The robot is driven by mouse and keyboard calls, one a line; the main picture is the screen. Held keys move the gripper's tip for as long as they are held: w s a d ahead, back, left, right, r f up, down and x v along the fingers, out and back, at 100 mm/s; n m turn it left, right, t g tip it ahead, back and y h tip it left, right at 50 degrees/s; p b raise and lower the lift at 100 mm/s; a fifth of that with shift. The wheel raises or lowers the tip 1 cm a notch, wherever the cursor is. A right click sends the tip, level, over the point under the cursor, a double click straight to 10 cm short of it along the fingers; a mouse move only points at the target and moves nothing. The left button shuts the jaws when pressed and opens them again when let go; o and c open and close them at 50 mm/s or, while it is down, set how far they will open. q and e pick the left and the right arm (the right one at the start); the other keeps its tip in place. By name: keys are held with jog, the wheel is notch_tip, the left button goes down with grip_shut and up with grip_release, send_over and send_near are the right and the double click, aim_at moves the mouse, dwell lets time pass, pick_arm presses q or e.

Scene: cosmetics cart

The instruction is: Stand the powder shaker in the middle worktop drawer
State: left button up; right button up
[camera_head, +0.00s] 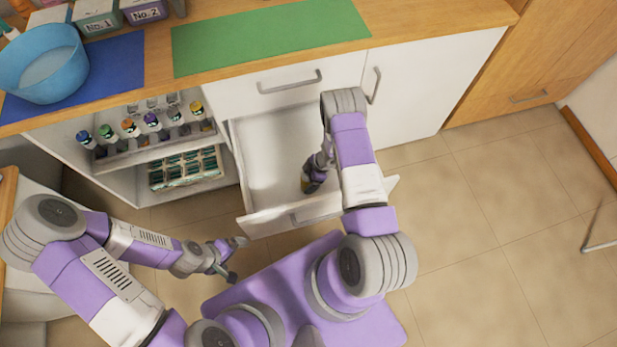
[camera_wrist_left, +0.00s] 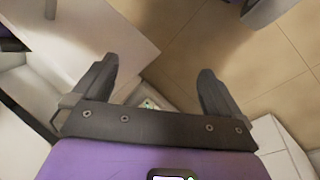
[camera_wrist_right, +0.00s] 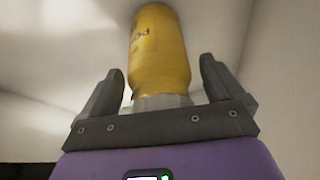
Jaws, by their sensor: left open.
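The powder shaker (camera_wrist_right: 158,50) is a yellow bottle with dark print and a pale cap. In the right wrist view its cap end is nearest my right gripper (camera_wrist_right: 161,80). The fingers stand on either side with a visible gap to the bottle.
A closed drawer front (camera_head: 290,88) is above the open drawer. An open shelf (camera_head: 150,152) with several small bottles stands to its left. The worktop holds a blue bowl (camera_head: 42,62), a green mat (camera_head: 268,38) and labelled containers (camera_head: 98,17).

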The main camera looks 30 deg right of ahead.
jog(key=shift+r, duration=0.15)
jog(key=p+v, duration=0.4)
jog(key=v, duration=0.8)
jog(key=shift+a, duration=0.1)
